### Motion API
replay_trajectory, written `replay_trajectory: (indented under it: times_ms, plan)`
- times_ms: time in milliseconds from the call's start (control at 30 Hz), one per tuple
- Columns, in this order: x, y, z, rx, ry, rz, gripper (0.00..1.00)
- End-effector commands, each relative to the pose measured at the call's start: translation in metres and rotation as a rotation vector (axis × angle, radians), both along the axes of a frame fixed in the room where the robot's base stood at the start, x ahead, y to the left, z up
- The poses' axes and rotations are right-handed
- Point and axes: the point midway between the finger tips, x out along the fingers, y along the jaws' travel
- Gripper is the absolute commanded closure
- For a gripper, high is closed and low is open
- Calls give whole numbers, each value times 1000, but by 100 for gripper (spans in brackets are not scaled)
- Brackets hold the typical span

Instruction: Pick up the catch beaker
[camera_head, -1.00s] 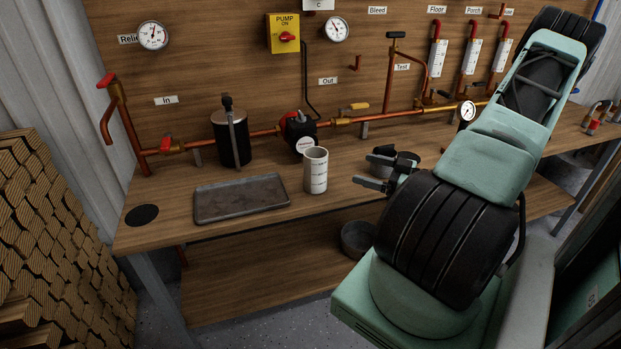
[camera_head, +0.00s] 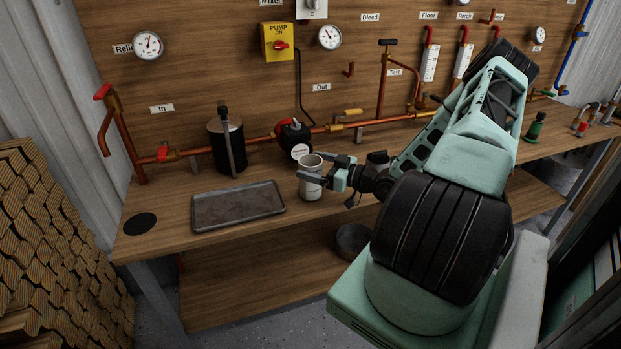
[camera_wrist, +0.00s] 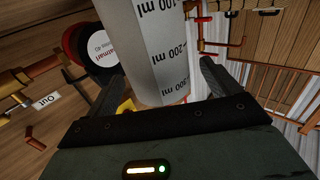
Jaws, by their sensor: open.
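The catch beaker (camera_head: 309,189) is a pale cylinder with dark volume marks, standing upright on the workbench (camera_head: 290,220). My gripper (camera_head: 312,170) reaches it from the right, its jaws open with one finger on the far side and one across the near side. In the wrist view the beaker (camera_wrist: 150,50) fills the middle, with its ml marks readable. There the open gripper (camera_wrist: 165,85) has a finger on each side of it. I cannot tell whether either finger touches the beaker.
A shallow metal tray (camera_head: 238,206) lies left of the beaker. A pump (camera_head: 293,134) and copper pipe (camera_head: 380,118) run behind it. A black canister (camera_head: 227,146) stands further left. A dark bowl (camera_head: 353,240) sits below on the lower shelf.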

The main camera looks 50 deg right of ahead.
Motion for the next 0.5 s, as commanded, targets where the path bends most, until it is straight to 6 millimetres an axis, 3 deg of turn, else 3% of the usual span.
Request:
replay_trajectory:
  times_ms: [200,467,500]
  plan:
    - [27,7,-1,1,-1,1,11]
    - [30,7,-2,-1,0,0,11]
    - [30,7,-2,-1,0,0,17]
